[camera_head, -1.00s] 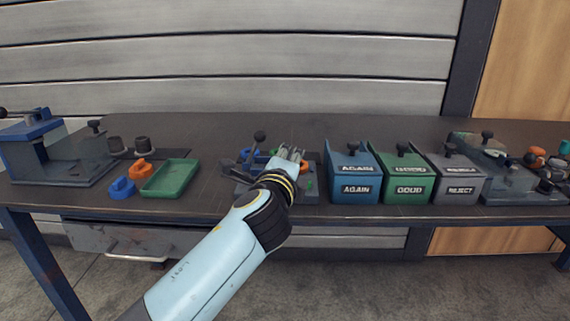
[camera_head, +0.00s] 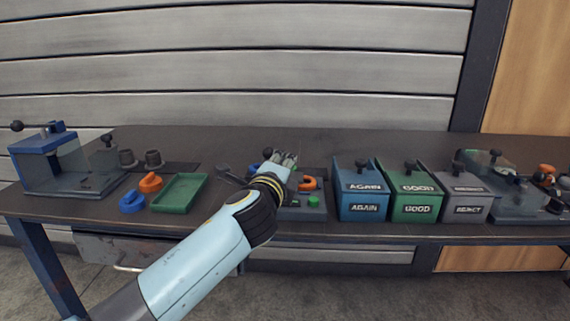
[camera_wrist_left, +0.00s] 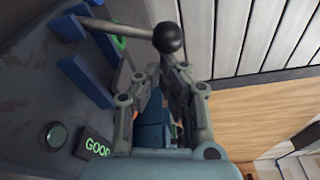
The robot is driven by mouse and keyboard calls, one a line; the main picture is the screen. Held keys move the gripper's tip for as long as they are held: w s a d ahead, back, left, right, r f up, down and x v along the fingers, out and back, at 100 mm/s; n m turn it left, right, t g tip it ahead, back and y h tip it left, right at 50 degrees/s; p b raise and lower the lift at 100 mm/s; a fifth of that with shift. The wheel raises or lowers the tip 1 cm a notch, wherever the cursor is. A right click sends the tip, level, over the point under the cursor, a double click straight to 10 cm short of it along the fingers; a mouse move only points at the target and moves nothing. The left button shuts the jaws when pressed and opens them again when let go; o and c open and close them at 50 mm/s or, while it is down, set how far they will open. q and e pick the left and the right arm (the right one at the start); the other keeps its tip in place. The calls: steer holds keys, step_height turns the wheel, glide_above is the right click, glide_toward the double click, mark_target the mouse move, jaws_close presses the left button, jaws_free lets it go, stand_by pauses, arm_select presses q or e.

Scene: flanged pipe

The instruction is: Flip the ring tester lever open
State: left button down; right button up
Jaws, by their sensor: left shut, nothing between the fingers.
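The ring tester (camera_head: 305,210) stands mid-table, partly hidden behind my left gripper and forearm. Its lever ends in a black ball knob (camera_head: 267,153), just left of my left gripper (camera_head: 287,157). In the left wrist view the lever (camera_wrist_left: 125,30) is a grey rod with its black ball close beyond the tips of my left gripper (camera_wrist_left: 165,68). Whether they touch I cannot tell. My left gripper is shut and empty. The tester also shows blue blocks (camera_wrist_left: 85,80), a round green button (camera_wrist_left: 57,134) and a lit GOOD sign (camera_wrist_left: 95,146). My right gripper is out of view.
An orange ring (camera_head: 308,183) lies at the tester. Blue AGAIN (camera_head: 362,205), green GOOD (camera_head: 414,207) and grey REJECT (camera_head: 467,208) bins stand close on the right. A green tray (camera_head: 180,192) and a blue-topped fixture (camera_head: 45,145) are at left. Bare table lies behind.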

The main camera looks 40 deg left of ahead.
arm_select(q)
steer(key=shift+s+a+r+n+b, duration=0.1)
steer(key=shift+a+r+n+b, duration=0.05)
steer(key=shift+n+b, duration=0.4)
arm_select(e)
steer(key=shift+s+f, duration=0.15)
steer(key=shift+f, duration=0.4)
